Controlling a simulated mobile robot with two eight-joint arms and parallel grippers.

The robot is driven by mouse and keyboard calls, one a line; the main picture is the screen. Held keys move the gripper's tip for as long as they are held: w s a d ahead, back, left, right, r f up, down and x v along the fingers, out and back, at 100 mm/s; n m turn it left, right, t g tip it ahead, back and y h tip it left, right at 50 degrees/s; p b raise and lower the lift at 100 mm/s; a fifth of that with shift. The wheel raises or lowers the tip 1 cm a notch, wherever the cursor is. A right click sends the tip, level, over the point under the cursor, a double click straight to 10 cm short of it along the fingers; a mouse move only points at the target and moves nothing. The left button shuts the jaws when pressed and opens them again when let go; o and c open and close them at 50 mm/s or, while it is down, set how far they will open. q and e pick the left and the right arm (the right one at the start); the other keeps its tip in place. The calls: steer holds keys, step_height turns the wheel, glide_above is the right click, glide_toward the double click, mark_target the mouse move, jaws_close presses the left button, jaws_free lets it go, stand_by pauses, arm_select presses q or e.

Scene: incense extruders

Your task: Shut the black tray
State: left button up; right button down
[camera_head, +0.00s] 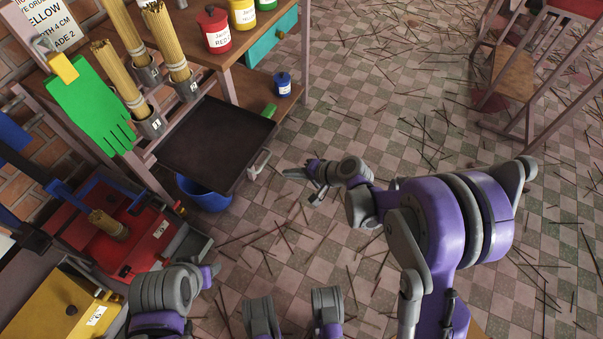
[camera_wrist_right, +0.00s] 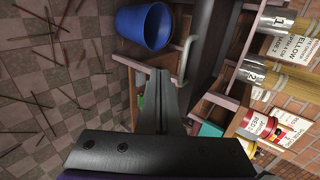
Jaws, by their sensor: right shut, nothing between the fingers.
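The black tray (camera_head: 215,142) sticks out from the wooden bench in the head view, with a pale handle (camera_head: 259,164) on its near right edge. My right gripper (camera_head: 287,173) is shut and empty, just right of the handle with a small gap in the picture. In the right wrist view its dark fingers (camera_wrist_right: 158,85) are together; the handle (camera_wrist_right: 187,60) shows beside them, and the dark tray (camera_wrist_right: 204,42) is partly cut off. My left gripper (camera_head: 212,270) is low in the head view, partly hidden by its own wrist; its jaws are unclear.
A blue bucket (camera_head: 203,196) stands under the tray. Incense bundles (camera_head: 166,42) in metal cups and a green glove (camera_head: 90,112) are beside the tray. Red (camera_head: 213,27) and yellow (camera_head: 241,13) pots stand on the bench. A blue pot (camera_head: 284,83) sits lower. Sticks litter the open floor.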

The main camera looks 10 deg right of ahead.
steer(key=w+a, duration=0.3)
steer(key=a, duration=0.1)
steer(key=shift+w+a+f+b, duration=0.3)
steer(key=shift+a+f+b, duration=0.05)
steer(key=shift+a, duration=0.05)
steer(key=shift+a, duration=0.1)
steer(key=b, duration=0.1)
glide_toward(206, 141)
steer(key=x, duration=0.5)
steer(key=shift+f, duration=0.2)
steer(key=shift+w+r, duration=0.1)
steer(key=shift+a, duration=0.1)
